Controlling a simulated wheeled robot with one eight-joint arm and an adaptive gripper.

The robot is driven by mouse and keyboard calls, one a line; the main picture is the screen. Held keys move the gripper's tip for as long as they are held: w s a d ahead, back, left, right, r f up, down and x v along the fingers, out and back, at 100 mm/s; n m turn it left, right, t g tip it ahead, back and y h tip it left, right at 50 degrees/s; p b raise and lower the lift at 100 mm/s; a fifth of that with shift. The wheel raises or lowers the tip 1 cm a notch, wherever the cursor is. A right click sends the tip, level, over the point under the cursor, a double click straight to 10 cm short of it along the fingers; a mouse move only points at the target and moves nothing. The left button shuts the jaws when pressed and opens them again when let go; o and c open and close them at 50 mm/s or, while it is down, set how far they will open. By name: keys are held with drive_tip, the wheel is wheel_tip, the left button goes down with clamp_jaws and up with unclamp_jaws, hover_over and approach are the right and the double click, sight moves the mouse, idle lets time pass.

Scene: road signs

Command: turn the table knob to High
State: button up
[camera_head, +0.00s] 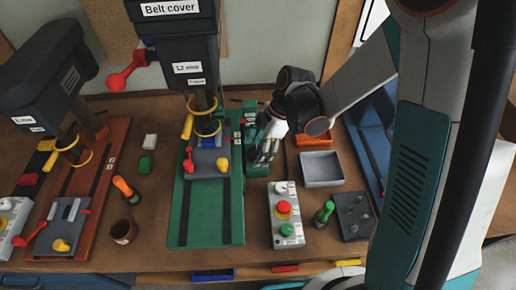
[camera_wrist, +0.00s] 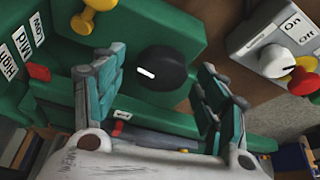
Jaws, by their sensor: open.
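A black round knob (camera_wrist: 163,70) with a white pointer mark sits on the side of a green machine part (camera_wrist: 175,25) in the wrist view. Low, Mid and High labels (camera_wrist: 22,48) are on the green part at left, with a red marker (camera_wrist: 38,72) near High. My gripper (camera_wrist: 157,82) is open, with one finger on each side of the knob; I cannot tell whether they touch it. In the head view my gripper (camera_head: 266,148) is just right of the green drill press base (camera_head: 208,215); the knob is hidden there.
A grey control box (camera_head: 285,215) with white, red and green controls stands close in front of my gripper. A grey tray (camera_head: 321,169) lies to its right. A green-handled tool (camera_head: 324,213) and dark block (camera_head: 355,215) are further right. A second drill press (camera_head: 45,85) stands left.

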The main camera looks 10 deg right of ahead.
drive_tip(key=c, duration=1)
drive_tip(key=shift+c, duration=0.2)
drive_tip(key=m+t+b, duration=0.1)
drive_tip(key=m, duration=0.1)
drive_tip(key=m+b, duration=0.1)
drive_tip(key=m, duration=0.1)
drive_tip(key=shift+s+m+t, duration=0.2)
drive_tip(key=shift+m+t, duration=0.1)
drive_tip(key=shift+t, duration=0.1)
drive_tip(key=shift+m+t+h+b, duration=0.3)
drive_tip(key=shift+m+t+b, duration=0.35)
drive_tip(key=shift+m, duration=1.35)
drive_tip(key=o, duration=1)
drive_tip(key=shift+a, duration=0.1)
drive_tip(key=shift+o, duration=0.2)
